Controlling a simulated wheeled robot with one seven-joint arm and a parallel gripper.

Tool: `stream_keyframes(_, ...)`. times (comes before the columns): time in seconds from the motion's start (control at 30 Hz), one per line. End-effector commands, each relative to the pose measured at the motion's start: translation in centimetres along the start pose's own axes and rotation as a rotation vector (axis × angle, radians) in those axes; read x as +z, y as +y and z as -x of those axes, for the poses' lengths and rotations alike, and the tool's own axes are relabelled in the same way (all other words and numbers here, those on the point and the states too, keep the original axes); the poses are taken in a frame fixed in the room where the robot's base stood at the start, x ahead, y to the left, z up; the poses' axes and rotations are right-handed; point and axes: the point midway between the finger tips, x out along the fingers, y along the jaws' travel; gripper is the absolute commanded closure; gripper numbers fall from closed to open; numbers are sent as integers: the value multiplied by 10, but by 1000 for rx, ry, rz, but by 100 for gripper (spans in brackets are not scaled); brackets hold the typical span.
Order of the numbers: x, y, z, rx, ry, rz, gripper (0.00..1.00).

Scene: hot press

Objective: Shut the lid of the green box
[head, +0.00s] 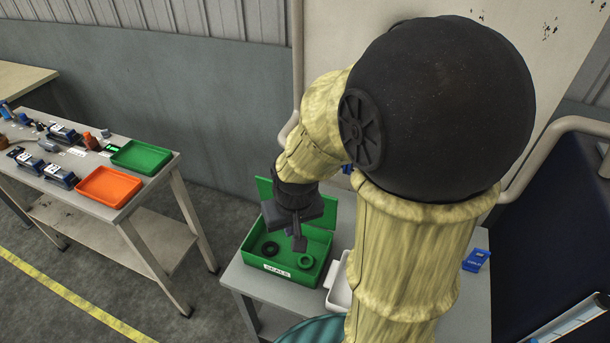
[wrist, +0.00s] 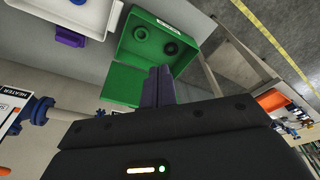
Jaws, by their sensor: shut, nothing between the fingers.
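The green box (head: 250,246) stands on a small grey table, with a label reading SEALS on its front. A black ring (head: 270,248) and a green ring (head: 305,261) lie inside. Its lid (head: 264,188) is open, raised at the back of the box and partly hidden by my arm. In the wrist view the lid (wrist: 108,80) shows as a green panel beside the open box (wrist: 184,62). My gripper (head: 299,242) is shut and empty, pointing down over the box in the head view. Its closed fingers (wrist: 158,86) overlap the lid's edge in the wrist view; contact cannot be told.
A white tray (head: 340,292) stands right of the box, partly hidden by my arm. A blue box (head: 476,260) is at the table's right. Another table at left holds a green tray (head: 141,157), an orange tray (head: 108,187) and several parts.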

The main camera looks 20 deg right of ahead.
Motion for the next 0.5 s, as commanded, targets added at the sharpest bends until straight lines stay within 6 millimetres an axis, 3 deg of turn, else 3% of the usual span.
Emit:
stream_keyframes(0.3,-107,32,21,12,-103,-254,100)
stream_keyframes(0.5,-167,61,33,19,-177,-423,100)
